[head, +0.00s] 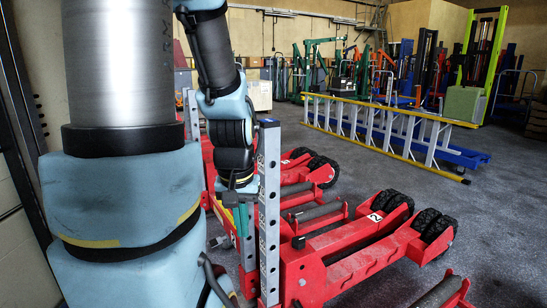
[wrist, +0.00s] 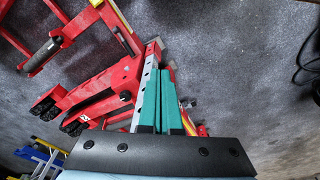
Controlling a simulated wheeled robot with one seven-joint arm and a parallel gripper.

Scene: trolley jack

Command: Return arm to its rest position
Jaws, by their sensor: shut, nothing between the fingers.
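My gripper (head: 243,222) hangs pointing down on my blue-grey arm, left of centre in the head view. Its teal fingers, also in the wrist view (wrist: 161,76), are closed together and empty. A grey perforated post (head: 268,215) of the red trolley jack (head: 345,255) stands just right of the gripper in the head view. In the wrist view the post (wrist: 146,85) runs close along the fingers; I cannot tell whether they touch. The jack also shows in the wrist view (wrist: 105,85), with black wheels. My arm hides part of the red equipment.
More red jack frames (head: 300,180) stand behind. A yellow-edged ladder (head: 385,130) lies on its side near a blue trolley (head: 450,152). Grey floor is open at right (head: 490,220). A black cable (wrist: 305,65) lies at the right of the wrist view.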

